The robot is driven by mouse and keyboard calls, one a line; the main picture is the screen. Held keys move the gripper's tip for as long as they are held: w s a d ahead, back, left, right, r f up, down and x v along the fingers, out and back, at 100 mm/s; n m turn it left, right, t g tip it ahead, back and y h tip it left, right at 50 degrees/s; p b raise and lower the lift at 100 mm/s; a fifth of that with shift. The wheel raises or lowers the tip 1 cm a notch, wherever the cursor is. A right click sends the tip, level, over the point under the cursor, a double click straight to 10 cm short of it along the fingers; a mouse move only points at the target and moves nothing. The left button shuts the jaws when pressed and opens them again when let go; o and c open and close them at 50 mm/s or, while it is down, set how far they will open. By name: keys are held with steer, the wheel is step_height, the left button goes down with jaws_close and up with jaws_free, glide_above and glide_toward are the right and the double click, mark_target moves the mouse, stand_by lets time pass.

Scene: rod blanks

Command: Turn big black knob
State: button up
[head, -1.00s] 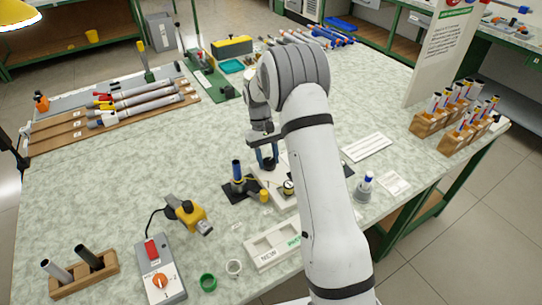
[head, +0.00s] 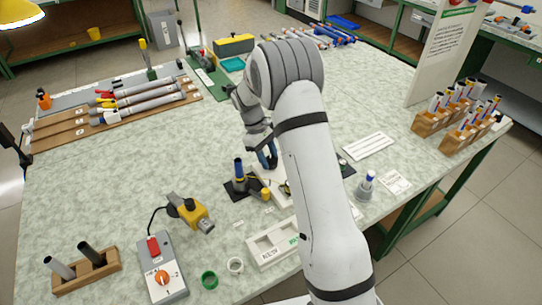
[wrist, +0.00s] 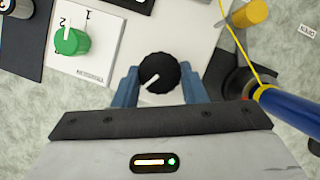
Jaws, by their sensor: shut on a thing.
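The big black knob (wrist: 158,72) is round and sits on a white panel (wrist: 190,22), with a white pointer line towards the lower left in the wrist view. The blue fingers of my gripper (wrist: 160,84) stand on either side of it and are shut on it. In the head view my gripper (head: 267,158) is down at the panel, and the knob is hidden behind my gripper and arm. A smaller green knob (wrist: 70,41), on a white plate marked 1 and 2, is to its left in the wrist view.
A blue rod (head: 239,170) stands upright on a black base close to the gripper, with a yellow cylinder (head: 265,194) beside it. A white tray (head: 262,246) lies in front. The table's left middle is clear.

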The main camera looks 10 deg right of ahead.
steer(key=shift+w+d+r, duration=0.1)
steer(key=shift+w, duration=0.05)
steer(key=o, duration=0.8)
steer(key=shift+o, duration=1)
steer(key=v, duration=0.7)
steer(key=shift+r, duration=0.25)
steer(key=shift+w, duration=0.1)
